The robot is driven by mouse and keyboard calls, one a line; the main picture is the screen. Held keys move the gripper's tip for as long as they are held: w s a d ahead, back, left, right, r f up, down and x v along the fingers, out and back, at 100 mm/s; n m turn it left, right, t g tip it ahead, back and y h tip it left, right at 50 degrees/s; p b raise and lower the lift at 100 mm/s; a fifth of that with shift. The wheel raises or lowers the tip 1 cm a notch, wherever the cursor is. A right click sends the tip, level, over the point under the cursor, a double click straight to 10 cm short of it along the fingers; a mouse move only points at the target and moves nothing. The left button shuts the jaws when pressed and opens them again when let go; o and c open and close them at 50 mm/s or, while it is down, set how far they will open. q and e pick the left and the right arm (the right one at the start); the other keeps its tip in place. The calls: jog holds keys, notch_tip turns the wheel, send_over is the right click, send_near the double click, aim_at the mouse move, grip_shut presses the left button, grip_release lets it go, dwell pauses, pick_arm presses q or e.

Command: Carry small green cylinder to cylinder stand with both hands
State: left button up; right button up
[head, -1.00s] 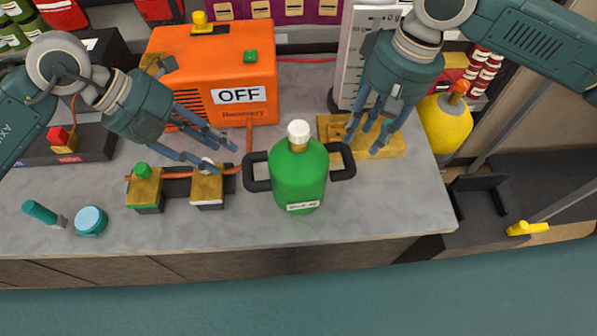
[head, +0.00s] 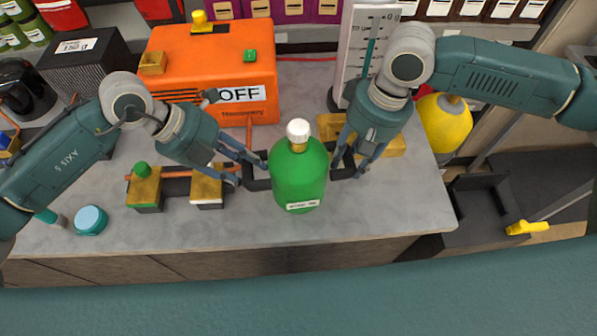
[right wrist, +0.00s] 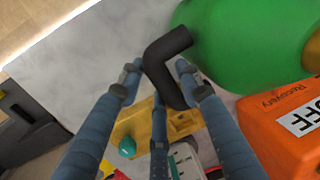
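The small green cylinder (head: 300,180) stands upright on the grey counter, with a white cap and a black handle on each side. My left gripper (head: 250,172) is at the left handle, its fingers spread on either side of it. My right gripper (head: 349,168) is over the right handle. In the right wrist view the black handle (right wrist: 168,62) lies between the open fingers of my right gripper (right wrist: 157,75), with gaps showing. A dark grey stand-like frame (head: 482,210), probably the cylinder stand, is beyond the counter's right end.
An orange recovery machine (head: 215,65) marked OFF stands behind the cylinder. Brass valve blocks (head: 144,190) are to the left, and a brass block (head: 393,146) is behind the right handle. A yellow cylinder (head: 445,125) stands at the right.

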pick_arm(q)
grip_shut()
pick_arm(e)
grip_shut()
